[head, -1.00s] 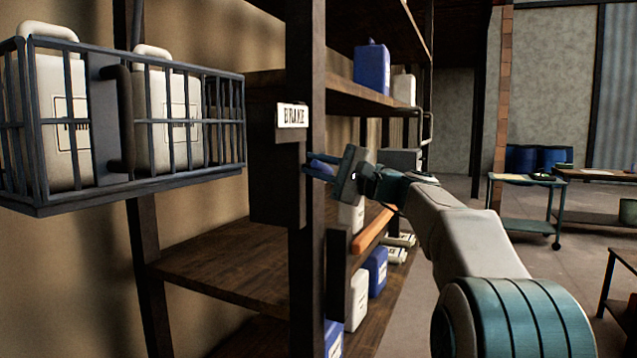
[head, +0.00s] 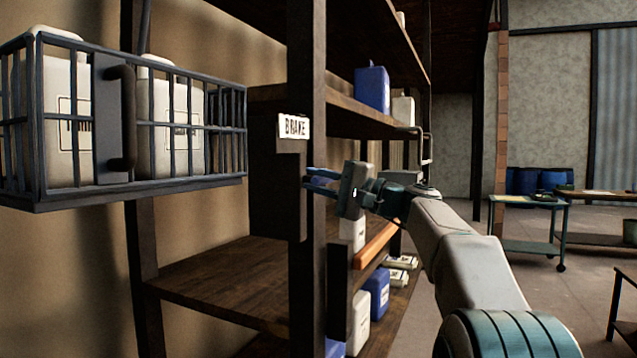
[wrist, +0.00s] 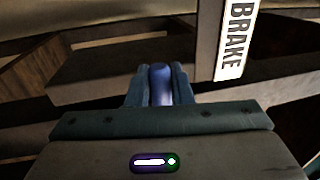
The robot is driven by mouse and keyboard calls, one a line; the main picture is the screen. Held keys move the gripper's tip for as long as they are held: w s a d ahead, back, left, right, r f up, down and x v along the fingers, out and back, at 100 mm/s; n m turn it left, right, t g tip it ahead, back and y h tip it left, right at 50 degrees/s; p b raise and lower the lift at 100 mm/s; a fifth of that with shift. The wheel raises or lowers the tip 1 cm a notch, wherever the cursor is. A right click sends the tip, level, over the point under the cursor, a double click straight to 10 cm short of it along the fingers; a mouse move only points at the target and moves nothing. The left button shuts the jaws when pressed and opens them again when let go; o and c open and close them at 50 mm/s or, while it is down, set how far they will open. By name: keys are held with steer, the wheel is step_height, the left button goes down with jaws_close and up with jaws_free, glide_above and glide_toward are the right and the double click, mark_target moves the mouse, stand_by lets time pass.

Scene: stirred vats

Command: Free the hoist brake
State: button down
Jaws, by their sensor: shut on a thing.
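The BRAKE label (head: 295,127) is a white plate on a dark box (head: 275,190) fixed to the shelf post. It also shows at the upper right in the wrist view (wrist: 236,40). My gripper (head: 318,180) is beside the post, just right of and below the label. In the wrist view its fingers (wrist: 160,88) are shut on a rounded blue brake handle (wrist: 160,84). The handle's far end and its mounting are hidden by the post and fingers.
A barred metal cage (head: 120,197) with white jugs hangs at the left. Shelves behind the post carry a blue jug (head: 372,90) and white containers. An orange bar (head: 376,246) lies below my gripper. Floor at the right is open, with a trolley (head: 528,247) farther back.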

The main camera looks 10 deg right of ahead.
steer(key=shift+f, duration=0.1)
steer(key=c, duration=1.3)
jaws_free()
steer(key=shift+c, duration=0.2)
steer(key=shift+d, duration=0.1)
steer(key=p+v, duration=0.1)
steer(key=v, duration=1.2)
steer(key=shift+s+d, duration=0.25)
steer(key=shift+d, duration=0.05)
